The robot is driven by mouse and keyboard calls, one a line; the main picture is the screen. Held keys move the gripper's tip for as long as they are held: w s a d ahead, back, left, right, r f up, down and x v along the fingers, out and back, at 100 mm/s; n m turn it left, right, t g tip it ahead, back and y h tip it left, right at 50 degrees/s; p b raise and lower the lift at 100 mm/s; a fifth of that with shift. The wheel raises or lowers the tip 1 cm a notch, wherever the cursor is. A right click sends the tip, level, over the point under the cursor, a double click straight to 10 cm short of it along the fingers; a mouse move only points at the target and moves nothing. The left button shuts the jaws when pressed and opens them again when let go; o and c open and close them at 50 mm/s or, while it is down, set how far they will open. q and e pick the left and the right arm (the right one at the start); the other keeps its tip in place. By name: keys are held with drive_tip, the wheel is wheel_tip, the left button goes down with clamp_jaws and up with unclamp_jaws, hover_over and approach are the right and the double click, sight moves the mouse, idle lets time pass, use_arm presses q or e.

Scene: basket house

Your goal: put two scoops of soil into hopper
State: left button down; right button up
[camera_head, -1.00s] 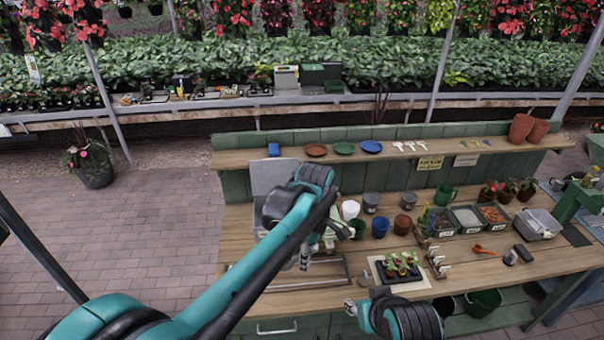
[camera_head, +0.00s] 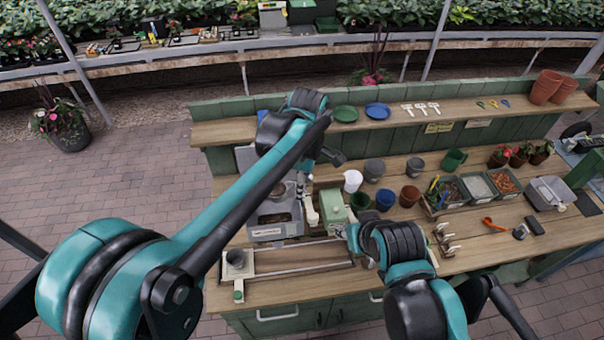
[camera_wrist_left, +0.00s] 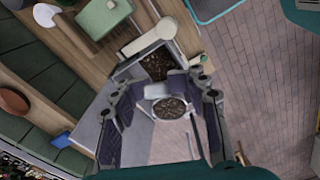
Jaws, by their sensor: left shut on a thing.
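My left gripper (camera_wrist_left: 160,90) is shut on a pale scoop (camera_wrist_left: 154,91). Its round bowl (camera_wrist_left: 170,108) shows dark soil in the left wrist view. In the head view the left gripper (camera_head: 300,180) hangs over the grey soil bin (camera_head: 266,234), partly hidden by its own arm. Dark soil (camera_wrist_left: 157,65) shows inside the bin in the wrist view. A green box, apparently the hopper (camera_head: 334,208), stands just right of the bin; its top also shows in the wrist view (camera_wrist_left: 103,17). My right gripper (camera_head: 360,250) is low in front of the green box, its fingers unclear.
A metal rail frame (camera_head: 300,268) with a grey cup (camera_head: 237,262) lies at the front of the bench. White, blue and brown pots (camera_head: 410,196) stand right of the green box. A back shelf (camera_head: 225,132) holds coloured saucers (camera_head: 377,110).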

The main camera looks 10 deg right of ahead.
sight(289, 188)
use_arm(q)
drive_tip(key=shift+s+a+r+h, duration=0.1)
drive_tip(key=shift+s+a+h, duration=0.1)
drive_tip(key=shift+a+h, duration=0.3)
drive_tip(key=a+h+b, duration=0.1)
drive_tip(key=w+a+g+h, duration=0.1)
drive_tip(key=h, duration=0.1)
drive_tip(key=w+a+f+g+h+b, duration=0.1)
drive_tip(key=h, duration=0.1)
drive_tip(key=shift+w+a+b, duration=0.15)
drive_tip(key=shift+a+b, duration=0.15)
drive_tip(key=shift+b, duration=0.05)
drive_tip(key=a+h+b, duration=0.1)
drive_tip(key=a+g+h+b, duration=0.1)
drive_tip(key=h+b, duration=0.1)
drive_tip(key=shift+w+r, duration=0.1)
drive_tip(key=shift+r, duration=0.25)
drive_tip(key=shift+w+a+r+g+h+b, duration=0.1)
drive_tip(key=shift+a+g+h+b, duration=0.2)
drive_tip(key=shift+h+b, duration=0.2)
drive_tip(key=shift+w+a+r+g+h+b, duration=0.15)
drive_tip(key=shift+w+a+g+h+b, duration=0.15)
drive_tip(key=shift+h+b, duration=0.1)
drive_tip(key=shift+r, duration=0.15)
drive_tip(key=shift+s, duration=0.1)
use_arm(e)
wheel_tip(289, 188, down, 8)
drive_tip(key=shift+s+r, duration=0.2)
drive_tip(key=shift+r, duration=0.05)
